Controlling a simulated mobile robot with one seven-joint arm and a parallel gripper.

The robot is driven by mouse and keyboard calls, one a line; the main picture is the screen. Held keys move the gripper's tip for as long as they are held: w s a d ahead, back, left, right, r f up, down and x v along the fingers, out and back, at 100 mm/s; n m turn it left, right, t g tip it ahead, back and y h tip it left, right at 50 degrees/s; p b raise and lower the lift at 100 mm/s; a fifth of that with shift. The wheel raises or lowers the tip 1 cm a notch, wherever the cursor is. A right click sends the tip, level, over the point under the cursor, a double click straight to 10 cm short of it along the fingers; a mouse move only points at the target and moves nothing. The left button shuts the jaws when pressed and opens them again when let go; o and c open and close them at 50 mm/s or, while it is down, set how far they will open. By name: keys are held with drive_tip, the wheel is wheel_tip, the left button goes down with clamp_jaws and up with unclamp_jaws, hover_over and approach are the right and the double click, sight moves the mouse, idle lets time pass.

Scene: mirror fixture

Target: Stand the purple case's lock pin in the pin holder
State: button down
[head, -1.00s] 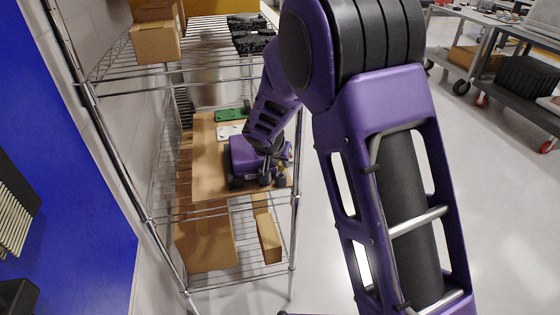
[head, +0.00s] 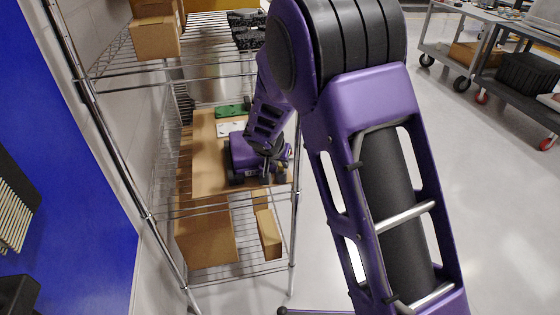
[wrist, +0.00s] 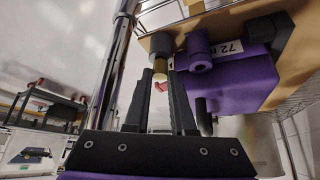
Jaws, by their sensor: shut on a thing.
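The purple case (head: 242,152) with dark wheel-like parts stands on a brown board on the shelf. In the wrist view the case (wrist: 240,88) fills the upper right, with a label reading 72. My gripper (wrist: 160,82) is shut on a small brass-coloured pin (wrist: 161,63), which shows between its fingertips with a dark end beyond it. The pin is close beside the case; I cannot tell whether it is clear of it. In the head view my gripper (head: 278,163) is at the case's right side, partly hidden by my wrist. I cannot make out the pin holder for certain.
A white plate (head: 228,129) and a green board (head: 230,111) lie behind the case on the brown board (head: 207,182). A wire shelf rises above, holding cardboard boxes (head: 155,38). A chrome post (head: 295,215) stands near my arm. Open floor lies to the right.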

drive_tip(key=shift+c, duration=1.6)
unclamp_jaws()
drive_tip(key=shift+d, duration=0.1)
drive_tip(key=shift+d, duration=0.1)
drive_tip(key=shift+w+d+r+p, duration=0.1)
drive_tip(key=shift+r+p, duration=1.6)
drive_tip(key=shift+r, duration=1.35)
